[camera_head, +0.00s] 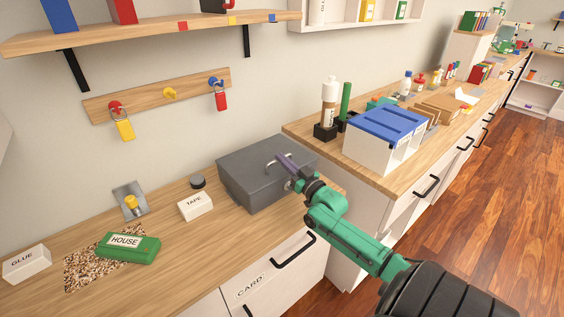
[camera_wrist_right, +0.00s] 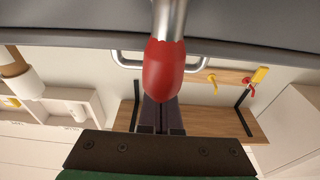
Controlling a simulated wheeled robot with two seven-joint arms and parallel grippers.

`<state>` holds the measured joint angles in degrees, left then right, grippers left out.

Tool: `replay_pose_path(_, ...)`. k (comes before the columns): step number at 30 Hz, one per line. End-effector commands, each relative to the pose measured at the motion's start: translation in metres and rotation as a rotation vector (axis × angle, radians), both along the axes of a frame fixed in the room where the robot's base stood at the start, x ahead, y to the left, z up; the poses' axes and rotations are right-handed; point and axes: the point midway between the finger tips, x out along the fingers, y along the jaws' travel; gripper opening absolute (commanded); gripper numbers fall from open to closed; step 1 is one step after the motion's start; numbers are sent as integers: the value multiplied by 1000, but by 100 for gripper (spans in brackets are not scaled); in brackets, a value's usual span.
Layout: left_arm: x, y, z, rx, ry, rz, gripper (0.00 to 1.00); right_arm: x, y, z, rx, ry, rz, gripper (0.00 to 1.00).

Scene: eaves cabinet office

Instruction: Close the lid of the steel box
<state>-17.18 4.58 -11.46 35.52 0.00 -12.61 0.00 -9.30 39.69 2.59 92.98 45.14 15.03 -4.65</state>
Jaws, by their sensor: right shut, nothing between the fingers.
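The steel box (camera_head: 236,180) is a dark grey case on the wooden counter, in the middle of the head view. Its lid (camera_head: 246,155) lies flat over the body and looks down; I cannot tell whether a small gap is left at the front. A pale metal handle (camera_head: 272,161) shows on it. My right gripper (camera_head: 284,158) is shut and empty, its purple fingers over the lid beside the handle. In the wrist view the shut fingers (camera_wrist_right: 160,115) point toward a grey surface and a handle bar (camera_wrist_right: 125,61). My left gripper is not in view.
A tape box (camera_head: 195,206), a green house block (camera_head: 128,247) and a glue box (camera_head: 27,263) stand left on the counter. A blue-lidded white container (camera_head: 385,140) is on the right.

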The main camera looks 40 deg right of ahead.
Motion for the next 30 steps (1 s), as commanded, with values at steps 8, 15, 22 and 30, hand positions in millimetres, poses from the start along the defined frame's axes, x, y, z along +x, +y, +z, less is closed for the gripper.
replay_pose_path(8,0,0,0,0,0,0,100,0,0,0,0,-2,0,0)
replay_pose_path(15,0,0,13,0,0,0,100,3,0,17,0,-4,0,0)
replay_pose_path(22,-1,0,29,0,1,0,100,-1,0,35,3,3,1,0)
replay_pose_path(30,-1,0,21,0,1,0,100,-63,1,25,1,2,0,0)
